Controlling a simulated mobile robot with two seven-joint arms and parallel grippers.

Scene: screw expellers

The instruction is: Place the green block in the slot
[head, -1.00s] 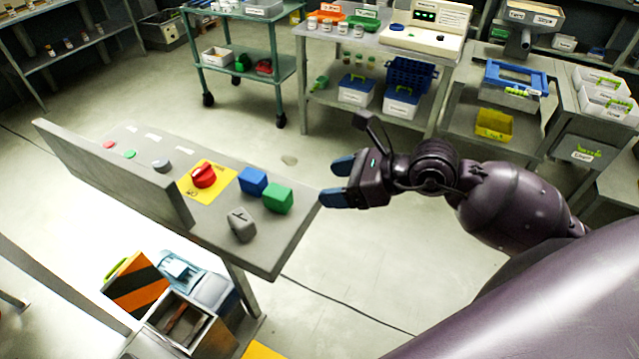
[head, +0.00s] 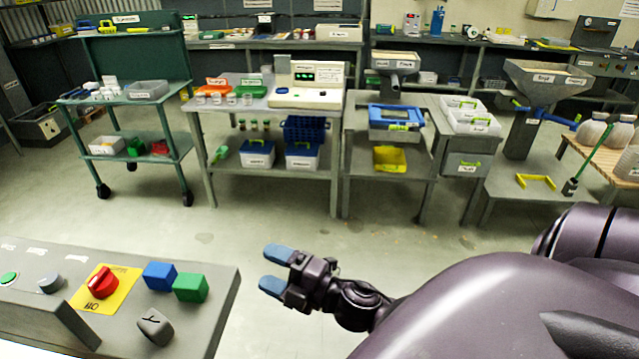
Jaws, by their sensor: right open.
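The green block (head: 191,288) sits on the grey control panel (head: 222,299) at lower left, near the panel's right end. A blue block (head: 160,276) stands just left of it. My right gripper (head: 271,268) is open and empty, to the right of the green block and apart from it, past the panel's right edge. Its two blue fingertips point left. I cannot make out a slot for certain. My left gripper is out of view.
The panel also bears a red knob (head: 103,283) on a yellow plate, a dark grey block (head: 155,326) and a green button (head: 9,278). A green cart (head: 166,97) and grey benches (head: 265,111) stand at the back. The floor between is clear.

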